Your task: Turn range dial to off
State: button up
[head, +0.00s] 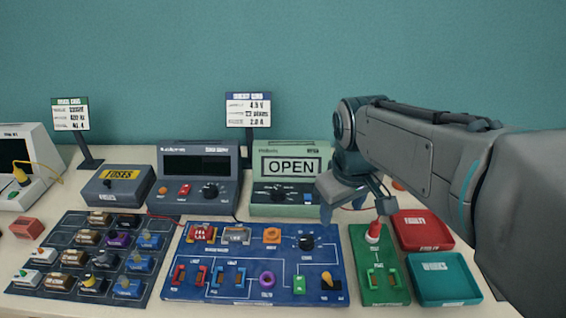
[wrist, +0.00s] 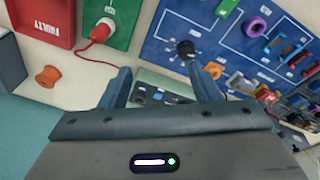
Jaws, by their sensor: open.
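The green meter (head: 262,165) stands at the back of the table, its display reading OPEN. My gripper (head: 335,200) is open and empty at the meter's right side, apart from the dial. In the wrist view, my gripper (wrist: 162,76) shows two spread fingers with part of the green meter (wrist: 152,90) between them.
A blue circuit board (head: 225,290) lies in front of the meter, with a green board (head: 381,295) beside it. A red tray (head: 425,243) and a teal tray (head: 445,300) are at the right. A grey power supply (head: 195,150) stands left of the meter. A red lead runs near my gripper.

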jog(key=w+a+r+n+b, duration=0.1)
jog(key=w+a+r+n, duration=0.2)
jog(key=w+a+n, duration=0.55)
jog(key=n+g+b, duration=0.1)
jog(key=n+g, duration=0.1)
jog(key=n, duration=0.3)
send_near(277, 191)
jog(key=shift+m, duration=0.35)
notch_tip(277, 191, down, 9)
jog(key=shift+w+d+r+b, duration=0.1)
jog(key=shift+r+b, duration=0.1)
jog(key=shift+b, duration=0.4)
jog(key=c, duration=1)
